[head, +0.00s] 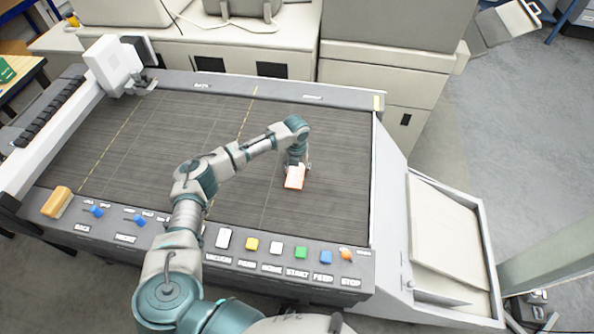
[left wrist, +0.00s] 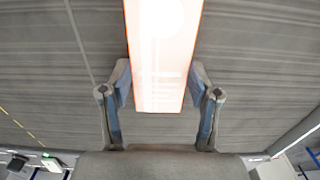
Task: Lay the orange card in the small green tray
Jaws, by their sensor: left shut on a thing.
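The orange card (head: 294,178) looks pale with orange edges and hangs from my left gripper (head: 298,166) over the right part of the dark cutting bed. In the left wrist view the card (left wrist: 160,45) stretches up from between the two fingers, washed out by glare, with thin orange borders. My left gripper (left wrist: 160,84) is shut on its near end. I cannot tell how high the card is above the bed. A green object (head: 6,71) sits on a side table at the left edge, cut off; I cannot tell if it is the small green tray. My right gripper is out of view.
The flatbed machine (head: 130,150) has a front panel with several coloured buttons and a yellow-brown block (head: 57,202) at its left corner. A white gantry (head: 60,125) spans its left side. A sloped bin (head: 448,240) stands at right. Most of the bed is clear.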

